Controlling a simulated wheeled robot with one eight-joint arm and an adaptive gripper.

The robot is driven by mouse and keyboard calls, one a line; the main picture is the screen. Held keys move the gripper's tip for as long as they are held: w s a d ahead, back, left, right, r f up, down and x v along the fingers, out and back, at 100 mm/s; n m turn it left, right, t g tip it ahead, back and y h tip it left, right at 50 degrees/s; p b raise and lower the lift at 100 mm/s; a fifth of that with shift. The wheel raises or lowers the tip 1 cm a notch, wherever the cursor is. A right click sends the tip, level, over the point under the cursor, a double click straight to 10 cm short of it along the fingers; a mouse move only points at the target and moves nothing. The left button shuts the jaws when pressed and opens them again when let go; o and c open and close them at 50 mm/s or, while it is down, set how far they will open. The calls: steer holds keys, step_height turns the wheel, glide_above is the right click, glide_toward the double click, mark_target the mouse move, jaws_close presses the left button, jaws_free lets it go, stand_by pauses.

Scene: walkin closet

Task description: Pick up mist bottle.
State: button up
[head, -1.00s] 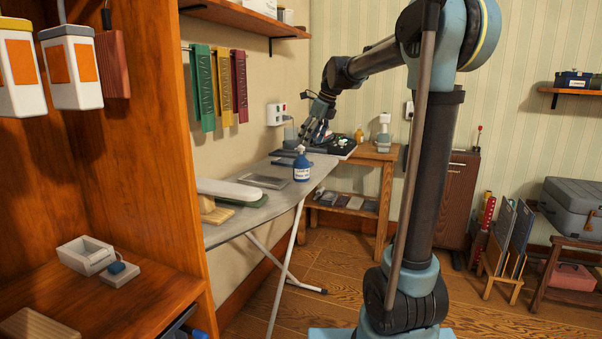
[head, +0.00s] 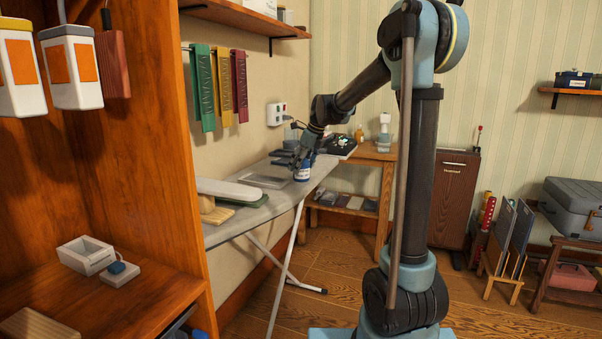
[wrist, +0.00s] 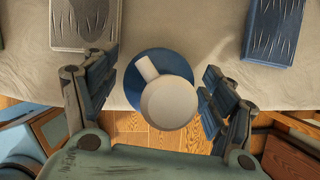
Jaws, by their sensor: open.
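The mist bottle (head: 302,174) is blue with a white label and stands upright on the ironing board (head: 245,208), close to its front edge. In the head view my gripper (head: 303,158) is at the bottle's top and hides its upper part. In the wrist view I look down on the bottle's white spray head (wrist: 168,102) and its round blue body (wrist: 131,84). My gripper (wrist: 160,100) is open, with one finger on each side of the bottle. A gap shows between the bottle and the right finger; the left finger is very near the blue body.
A small iron-shaped sleeve board (head: 230,190) is on the board's near end. A wooden table (head: 372,153) stands behind.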

steer(key=shift+a+f, duration=0.1)
steer(key=shift+f, duration=0.1)
steer(key=shift+r, duration=0.1)
steer(key=c, duration=1.5)
